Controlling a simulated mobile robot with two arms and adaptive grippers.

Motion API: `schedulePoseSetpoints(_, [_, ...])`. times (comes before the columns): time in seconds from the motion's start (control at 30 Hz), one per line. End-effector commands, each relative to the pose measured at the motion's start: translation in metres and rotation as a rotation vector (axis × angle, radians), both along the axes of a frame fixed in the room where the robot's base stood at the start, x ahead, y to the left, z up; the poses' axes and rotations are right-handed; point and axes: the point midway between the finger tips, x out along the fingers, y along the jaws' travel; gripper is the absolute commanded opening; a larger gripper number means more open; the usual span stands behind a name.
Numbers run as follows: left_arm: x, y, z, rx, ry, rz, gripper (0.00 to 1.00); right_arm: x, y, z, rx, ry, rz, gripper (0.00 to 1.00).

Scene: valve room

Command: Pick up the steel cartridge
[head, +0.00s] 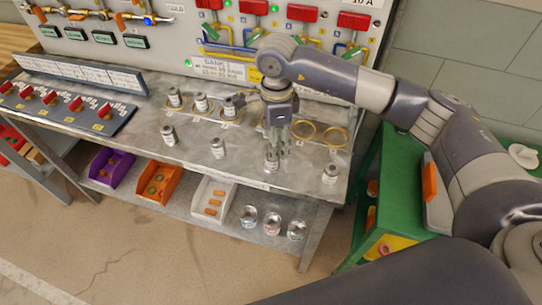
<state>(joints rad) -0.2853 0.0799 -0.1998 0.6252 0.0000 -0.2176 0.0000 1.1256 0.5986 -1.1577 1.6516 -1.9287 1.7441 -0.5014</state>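Several small steel cartridges stand upright on the grey metal bench (190,165). Three are in the back row: one at left (175,97), one in the middle (201,103) and one at right (229,109). In front stand a left cartridge (168,135), another cartridge (217,148), a cartridge below my gripper (272,162) and a right cartridge (330,173). My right gripper (280,150) points down, its fingertips at or just behind the cartridge below it. Whether the fingers touch or close on it cannot be told. My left gripper is not in view.
Empty yellow rings (335,137) lie behind and right of the gripper. A panel with red switches (302,13) rises behind the bench. A sloped switch console (62,108) sits at left. Bins (158,184) and glass jars (272,223) are on the lower shelf. A green cart (400,205) stands at right.

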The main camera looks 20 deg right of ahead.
Motion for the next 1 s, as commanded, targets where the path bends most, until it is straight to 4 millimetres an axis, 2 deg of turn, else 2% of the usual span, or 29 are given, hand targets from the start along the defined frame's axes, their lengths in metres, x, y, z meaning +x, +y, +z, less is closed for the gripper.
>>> schedulePoseSetpoints(0.03, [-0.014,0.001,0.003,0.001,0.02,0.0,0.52,-0.001,0.0,-0.007,0.0,0.004,-0.001,0.56])
schedulePoseSetpoints(0.1, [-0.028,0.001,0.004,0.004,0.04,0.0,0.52,0.0,0.001,-0.015,0.001,0.002,-0.001,0.56])
schedulePoseSetpoints(0.23, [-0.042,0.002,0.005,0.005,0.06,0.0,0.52,0.0,0.002,-0.024,0.003,0.0,0.0,0.56])
schedulePoseSetpoints(0.37, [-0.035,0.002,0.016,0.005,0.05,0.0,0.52,-0.003,0.006,-0.036,0.004,0.005,0.001,0.56])
schedulePoseSetpoints(0.6, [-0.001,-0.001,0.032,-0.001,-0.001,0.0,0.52,-0.005,0.01,-0.069,0.003,0.003,0.0,0.56])
schedulePoseSetpoints(0.73, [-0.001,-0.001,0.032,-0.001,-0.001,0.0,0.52,-0.004,0.01,-0.076,0.005,-0.001,0.001,0.56])
schedulePoseSetpoints(0.9, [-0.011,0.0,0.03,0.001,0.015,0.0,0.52,-0.004,0.01,-0.076,0.005,-0.001,0.001,0.56])
schedulePoseSetpoints(1.0, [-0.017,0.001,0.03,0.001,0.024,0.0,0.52,-0.004,0.01,-0.076,0.005,-0.001,0.0,0.34])
